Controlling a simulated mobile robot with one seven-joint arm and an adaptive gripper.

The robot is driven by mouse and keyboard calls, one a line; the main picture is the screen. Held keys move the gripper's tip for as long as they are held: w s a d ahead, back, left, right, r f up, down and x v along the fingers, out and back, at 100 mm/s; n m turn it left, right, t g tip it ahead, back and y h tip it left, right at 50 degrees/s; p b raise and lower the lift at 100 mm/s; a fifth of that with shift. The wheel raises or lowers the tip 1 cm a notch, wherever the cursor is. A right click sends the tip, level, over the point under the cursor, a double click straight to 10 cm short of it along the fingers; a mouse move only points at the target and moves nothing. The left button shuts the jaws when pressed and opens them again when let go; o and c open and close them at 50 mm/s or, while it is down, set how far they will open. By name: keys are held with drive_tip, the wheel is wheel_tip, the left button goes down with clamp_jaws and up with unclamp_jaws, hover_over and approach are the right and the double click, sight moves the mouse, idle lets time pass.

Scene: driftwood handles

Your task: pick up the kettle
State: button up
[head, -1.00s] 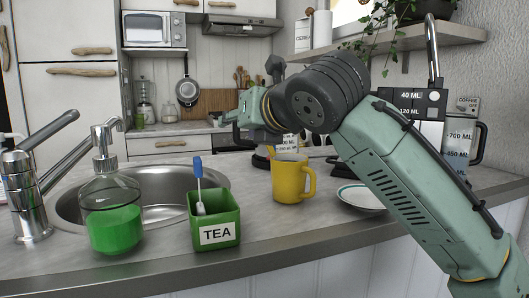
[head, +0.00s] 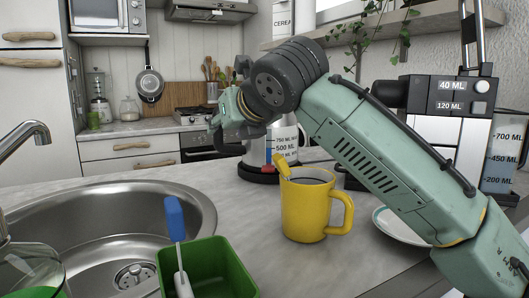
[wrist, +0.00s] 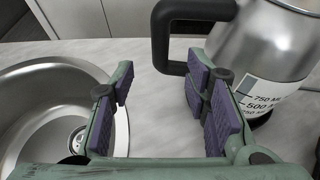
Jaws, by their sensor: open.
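The kettle (head: 256,152) stands on the counter behind the yellow mug in the head view. Its upper part is hidden by my arm. In the wrist view the silver kettle body (wrist: 262,50) with a measuring scale is at the upper right. Its black handle (wrist: 160,42) reaches left from the body, beyond my fingertips. My gripper (wrist: 165,92) is open with purple pads, and nothing is between them. In the head view my gripper (head: 220,118) is partly hidden behind my own wrist.
The yellow mug (head: 304,212) stands in front of the kettle. The sink (head: 95,225) is to the left, with a green box (head: 212,268) holding a blue-handled brush in front. A plate (head: 398,228) and a coffee machine (head: 440,120) are at the right.

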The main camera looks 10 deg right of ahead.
sight(220, 131)
drive_tip(key=x, duration=0.7)
drive_tip(key=shift+w+r, duration=0.1)
drive_tip(key=shift+w, duration=0.05)
drive_tip(key=shift+c, duration=0.6)
clamp_jaws()
drive_tip(key=shift+r, duration=0.15)
idle(0.3)
